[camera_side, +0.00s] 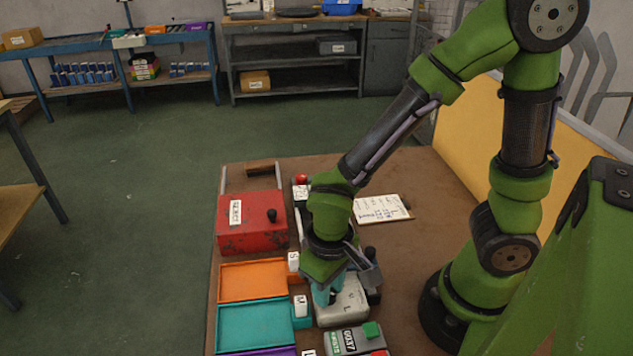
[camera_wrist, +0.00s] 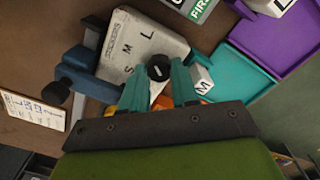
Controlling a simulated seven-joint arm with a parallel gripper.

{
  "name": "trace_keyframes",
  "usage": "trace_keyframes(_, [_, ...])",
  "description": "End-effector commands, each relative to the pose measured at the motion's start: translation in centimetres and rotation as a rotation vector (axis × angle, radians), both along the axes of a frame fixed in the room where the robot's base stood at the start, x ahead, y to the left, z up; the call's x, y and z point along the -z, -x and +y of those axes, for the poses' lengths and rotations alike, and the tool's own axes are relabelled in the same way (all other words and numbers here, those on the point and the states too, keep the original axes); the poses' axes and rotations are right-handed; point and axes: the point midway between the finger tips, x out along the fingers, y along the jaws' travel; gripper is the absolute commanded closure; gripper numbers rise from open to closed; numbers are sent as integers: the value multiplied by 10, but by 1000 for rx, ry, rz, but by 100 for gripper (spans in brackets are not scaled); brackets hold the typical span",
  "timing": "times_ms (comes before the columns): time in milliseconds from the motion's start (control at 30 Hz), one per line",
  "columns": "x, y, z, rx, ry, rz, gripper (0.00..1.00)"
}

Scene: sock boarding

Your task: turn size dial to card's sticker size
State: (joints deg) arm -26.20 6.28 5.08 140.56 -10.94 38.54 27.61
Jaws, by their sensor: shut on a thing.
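The size dial is a small black knob (camera_wrist: 158,68) with a white mark, on a pale grey box (camera_wrist: 140,38) lettered S, M and L. My gripper (camera_wrist: 159,80) has its teal fingers on either side of the knob, shut on it. Which letter the white mark faces is too small to tell. In the side view my gripper (camera_side: 326,294) reaches down over the grey box (camera_side: 345,305) and hides the knob. A white card with handwriting (camera_side: 381,208) lies on the table behind; it also shows in the wrist view (camera_wrist: 33,108). Its sticker size cannot be read.
A red lidded box (camera_side: 252,236), an orange tray (camera_side: 252,281) and a teal tray (camera_side: 253,326) line the table's left side, with letter blocks beside them. A purple tray (camera_wrist: 258,35) adjoins. A box with a green button (camera_side: 371,330) stands in front. Brown table is free around the card.

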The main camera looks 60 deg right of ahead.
Motion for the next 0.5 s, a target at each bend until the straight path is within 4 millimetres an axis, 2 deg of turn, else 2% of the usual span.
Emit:
trace_keyframes(200, [-1, 0, 0, 98, -1, -1, 100])
trace_keyframes(500, [-1, 0, 0, 147, -1, -1, 100])
